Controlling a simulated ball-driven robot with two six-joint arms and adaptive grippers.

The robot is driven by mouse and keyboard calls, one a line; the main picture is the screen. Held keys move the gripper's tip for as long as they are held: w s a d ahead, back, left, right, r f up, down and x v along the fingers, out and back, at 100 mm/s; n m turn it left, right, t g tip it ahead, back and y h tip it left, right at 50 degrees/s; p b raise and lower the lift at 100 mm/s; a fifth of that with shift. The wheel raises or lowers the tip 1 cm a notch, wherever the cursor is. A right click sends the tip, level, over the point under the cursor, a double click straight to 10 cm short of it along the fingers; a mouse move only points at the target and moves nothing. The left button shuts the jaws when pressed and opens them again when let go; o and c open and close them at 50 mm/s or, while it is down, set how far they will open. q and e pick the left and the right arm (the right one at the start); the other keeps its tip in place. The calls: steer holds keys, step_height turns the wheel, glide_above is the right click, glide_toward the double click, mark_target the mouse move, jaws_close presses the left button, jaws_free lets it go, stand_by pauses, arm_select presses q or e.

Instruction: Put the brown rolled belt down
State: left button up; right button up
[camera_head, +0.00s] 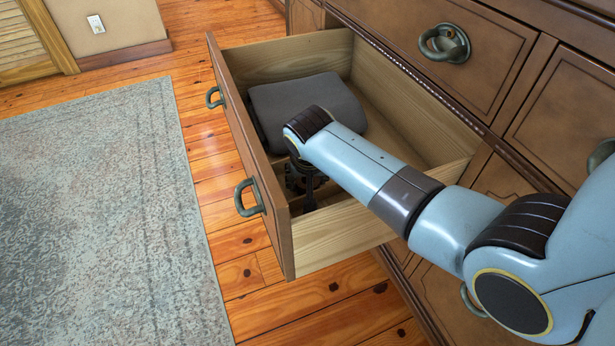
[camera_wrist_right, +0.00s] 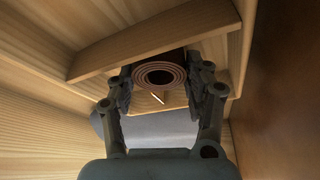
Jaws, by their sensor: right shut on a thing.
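The brown rolled belt (camera_wrist_right: 160,77) shows end-on as a coil in the right wrist view. My right gripper (camera_wrist_right: 160,85) is shut on it, with one finger on each side. In the head view my right gripper (camera_head: 306,190) reaches down into the front part of the open drawer (camera_head: 345,232), and my own arm hides the belt there. I cannot tell whether the belt touches the drawer floor. My left gripper is in neither view.
A folded grey cloth (camera_head: 290,98) lies in the drawer behind my gripper. A low wooden divider (camera_wrist_right: 150,42) stands close by the belt. The drawer walls surround the gripper. The dresser (camera_head: 480,50) rises at the right, and a grey rug (camera_head: 100,210) lies left.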

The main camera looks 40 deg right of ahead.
steer(key=shift+f, duration=0.1)
steer(key=o, duration=1.1)
steer(key=shift+c, duration=0.2)
steer(key=shift+o, duration=1.7)
steer(key=shift+a+r, duration=0.1)
steer(key=shift+r, duration=0.35)
arm_select(q)
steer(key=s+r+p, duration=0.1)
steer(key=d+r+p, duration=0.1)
steer(key=p, duration=0.1)
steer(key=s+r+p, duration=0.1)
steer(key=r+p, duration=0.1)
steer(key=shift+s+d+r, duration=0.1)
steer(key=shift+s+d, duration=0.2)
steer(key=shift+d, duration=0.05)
arm_select(e)
steer(key=v, duration=1.1)
steer(key=shift+r, duration=0.15)
steer(key=shift+s, duration=0.1)
